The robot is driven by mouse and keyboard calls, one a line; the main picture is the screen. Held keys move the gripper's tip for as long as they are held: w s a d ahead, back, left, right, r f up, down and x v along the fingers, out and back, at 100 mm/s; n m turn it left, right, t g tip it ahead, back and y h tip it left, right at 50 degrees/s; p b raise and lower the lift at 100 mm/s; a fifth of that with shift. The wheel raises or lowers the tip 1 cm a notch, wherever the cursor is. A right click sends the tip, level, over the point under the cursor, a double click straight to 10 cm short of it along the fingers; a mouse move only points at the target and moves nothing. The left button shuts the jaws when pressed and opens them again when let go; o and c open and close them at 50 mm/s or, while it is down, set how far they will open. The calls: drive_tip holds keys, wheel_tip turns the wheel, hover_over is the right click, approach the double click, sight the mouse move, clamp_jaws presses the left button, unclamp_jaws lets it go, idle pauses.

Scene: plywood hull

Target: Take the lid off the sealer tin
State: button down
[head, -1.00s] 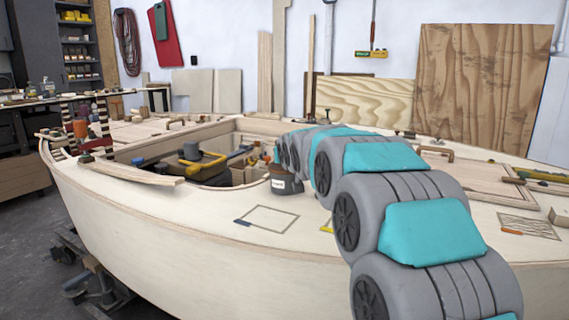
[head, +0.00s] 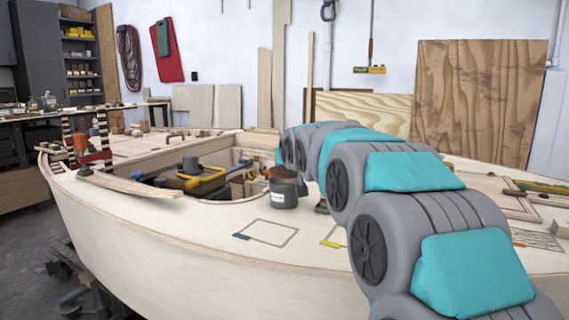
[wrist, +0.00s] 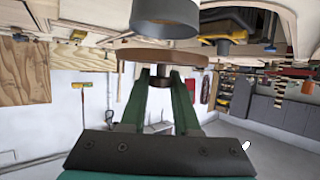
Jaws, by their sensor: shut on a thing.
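The sealer tin (head: 284,196) is a grey tin with a pale label, standing on the pale deck beside the cockpit opening. Its grey wall shows in the wrist view (wrist: 165,22), which is upside down. The round brown lid (wrist: 160,57) is at the tin's mouth, with a narrow gap between them in the wrist view. In the head view the lid (head: 283,172) sits just over the tin. My gripper (wrist: 162,76) has its green fingers shut on the lid's dark knob. In the head view my arm hides the gripper.
The cockpit opening left of the tin holds a yellow-handled tool (head: 205,176) and other items. A blue-ended outline (head: 267,232) and a yellow strip (head: 331,243) lie on the deck in front. Wooden pieces lie on the deck at the right.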

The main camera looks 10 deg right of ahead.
drive_tip(key=s+r+b, duration=0.1)
drive_tip(key=s, duration=1.2)
drive_tip(key=shift+b, duration=0.35)
